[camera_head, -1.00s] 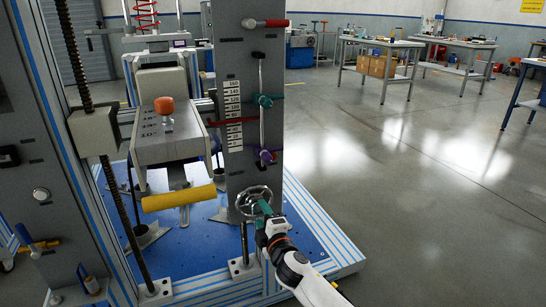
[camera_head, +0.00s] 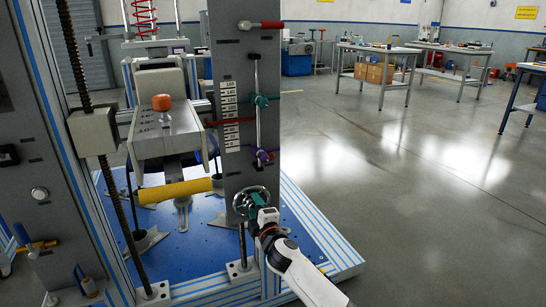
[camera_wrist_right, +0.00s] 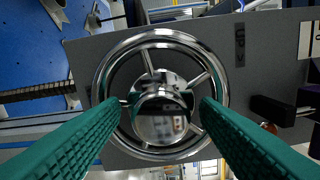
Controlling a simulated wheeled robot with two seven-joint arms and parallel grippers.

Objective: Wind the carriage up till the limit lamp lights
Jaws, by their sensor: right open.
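The chrome handwheel (camera_head: 250,204) sits low on the grey right column, and it fills the middle of the right wrist view (camera_wrist_right: 160,95). My right gripper (camera_head: 258,203) is at the wheel, open, with its green fingers on either side of the wheel's hub (camera_wrist_right: 160,112) and apart from it. A dark mark reading "UP" (camera_wrist_right: 240,45) is beside the wheel. A grey block with an orange knob (camera_head: 162,103) stands left of the column, above a yellow roller (camera_head: 175,191). A red pointer (camera_head: 230,121) crosses the column's number scale (camera_head: 229,100). I cannot identify a lit limit lamp. My left gripper is out of view.
A threaded rod (camera_head: 70,60) passes through a grey bracket (camera_head: 93,131) at left. The blue base plate (camera_head: 190,245) has striped edges. A rod with teal (camera_head: 261,100) and purple clamps runs up the column. The floor at right is clear; workbenches stand behind.

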